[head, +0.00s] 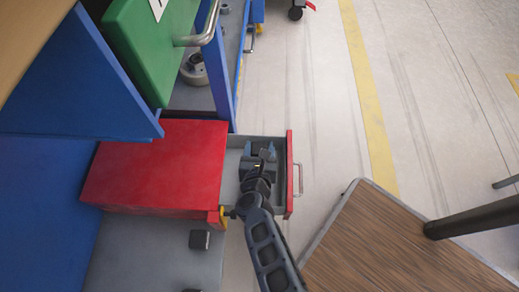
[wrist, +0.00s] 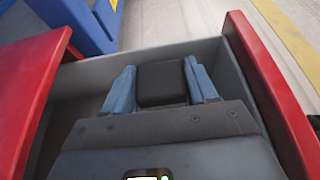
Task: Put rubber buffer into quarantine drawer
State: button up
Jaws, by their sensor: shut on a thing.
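The red quarantine drawer (head: 289,178) stands pulled out from its red cabinet (head: 165,165), with a grey inside. Its red front also shows at the right of the wrist view (wrist: 265,80). My gripper (head: 262,153) is over the open drawer, within its walls as seen from above. In the wrist view its blue fingers are shut on a black block, the rubber buffer (wrist: 161,84). How far the block is above the drawer floor I cannot tell. The head view shows the block only as a small dark shape between the fingers.
Another dark block (head: 199,240) lies on the grey surface in front of the cabinet. A wooden-topped table (head: 400,250) is at the lower right.

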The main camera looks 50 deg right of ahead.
jog(key=shift+f+b, duration=0.35)
jog(key=shift+b, duration=0.15)
jog(key=shift+f, duration=0.25)
jog(key=shift+r, duration=0.1)
jog(key=o, duration=1.1)
jog(key=shift+o, duration=0.2)
jog(key=shift+r+p, duration=0.3)
jog(key=shift+r, duration=0.1)
jog(key=p+v, duration=0.3)
jog(key=v, duration=0.9)
jog(key=shift+r, duration=0.25)
